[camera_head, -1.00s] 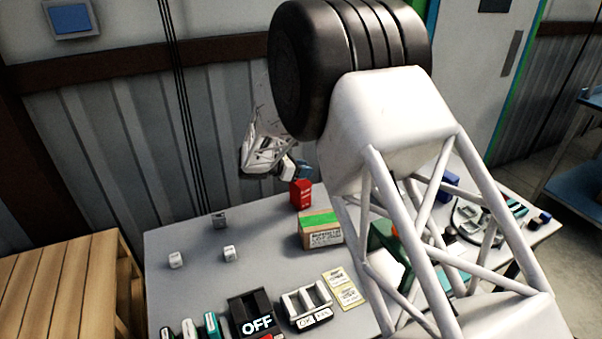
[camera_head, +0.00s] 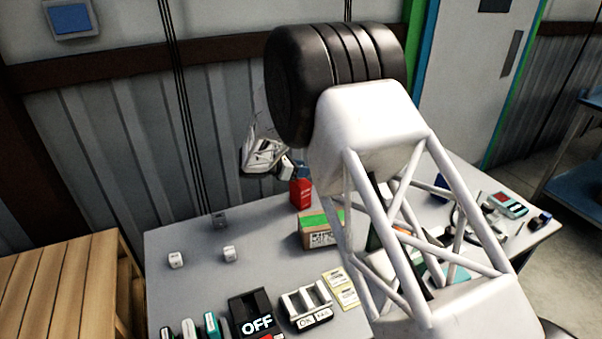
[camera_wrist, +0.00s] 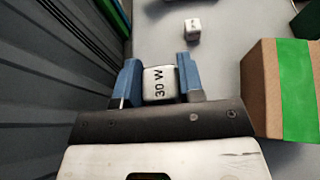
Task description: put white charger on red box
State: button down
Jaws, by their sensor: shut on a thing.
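The white charger (camera_wrist: 160,84), a small cube marked "30 W", is between the two blue fingers of my gripper (camera_wrist: 160,82) in the wrist view. My gripper is shut on it. In the head view my gripper (camera_head: 293,168) holds the charger (camera_head: 286,165) up near the back wall. The red box (camera_head: 301,194) stands upright on the table and appears just below and right of the gripper there. The gap between charger and box is hard to judge. The red box is not visible in the wrist view.
A brown carton with a green stripe (camera_head: 317,238) stands in front of the red box; it also shows at right in the wrist view (camera_wrist: 258,95). Several small cubes, including a white one (camera_head: 176,260), sit on the grey table (camera_head: 200,290). A corrugated wall (camera_head: 130,150) rises behind.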

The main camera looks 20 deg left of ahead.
jog(key=shift+f, duration=0.8)
jog(key=shift+f, duration=0.2)
jog(key=c, duration=0.7)
grip_release()
jog(key=shift+c, duration=0.2)
jog(key=shift+r, duration=0.1)
jog(key=shift+r, duration=0.15)
jog(key=v, duration=1.2)
